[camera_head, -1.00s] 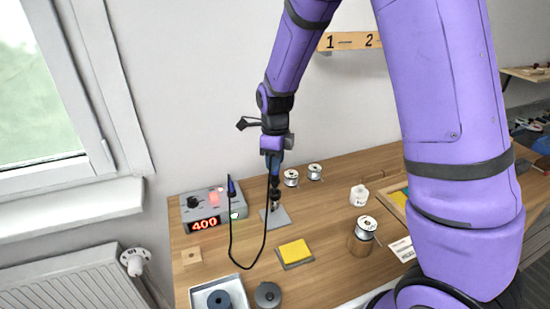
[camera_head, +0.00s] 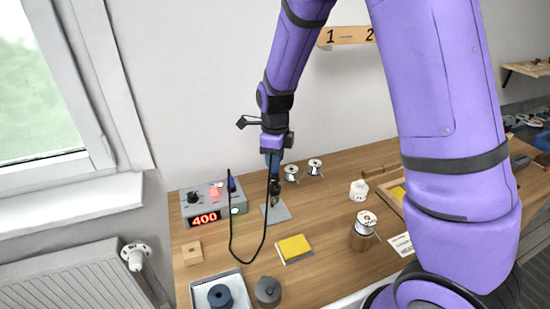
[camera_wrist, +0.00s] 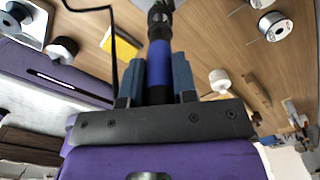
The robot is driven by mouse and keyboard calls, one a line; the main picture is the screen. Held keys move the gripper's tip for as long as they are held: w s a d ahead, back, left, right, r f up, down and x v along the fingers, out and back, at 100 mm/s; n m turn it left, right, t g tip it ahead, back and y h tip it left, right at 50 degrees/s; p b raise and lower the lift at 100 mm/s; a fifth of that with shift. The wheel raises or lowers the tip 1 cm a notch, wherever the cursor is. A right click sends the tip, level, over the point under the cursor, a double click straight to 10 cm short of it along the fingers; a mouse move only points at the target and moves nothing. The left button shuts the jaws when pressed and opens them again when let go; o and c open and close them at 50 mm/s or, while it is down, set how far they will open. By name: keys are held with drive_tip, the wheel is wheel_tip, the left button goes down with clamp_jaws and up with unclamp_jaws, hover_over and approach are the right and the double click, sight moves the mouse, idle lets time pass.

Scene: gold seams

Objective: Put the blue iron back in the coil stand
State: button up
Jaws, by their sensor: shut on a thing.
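My gripper (camera_wrist: 160,72) is shut on the blue iron (camera_wrist: 160,62), with one finger on each side of its blue handle. In the head view, my gripper (camera_head: 272,158) points down, and the iron's dark lower part (camera_head: 275,184) is above or at the coil stand's grey base plate (camera_head: 281,214). The coil is hard to make out among the dark parts there. I cannot tell whether the iron's tip is inside it. A black cord (camera_head: 262,242) hangs from the iron and loops left towards the station.
The station (camera_head: 212,204) reading 400 stands left of the plate. A yellow sponge (camera_head: 294,247) lies in front. Solder spools (camera_head: 291,174) stand behind, and another (camera_head: 366,222) sits on a wooden block at right. A tray (camera_head: 240,283) and dark round tin (camera_head: 267,291) are near the front.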

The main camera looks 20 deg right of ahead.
drive_tip(key=shift+f, duration=1.55)
drive_tip(key=o, duration=1.5)
drive_tip(key=shift+r, duration=0.15)
drive_tip(key=shift+r, duration=3.35)
drive_tip(key=shift+r, duration=0.1)
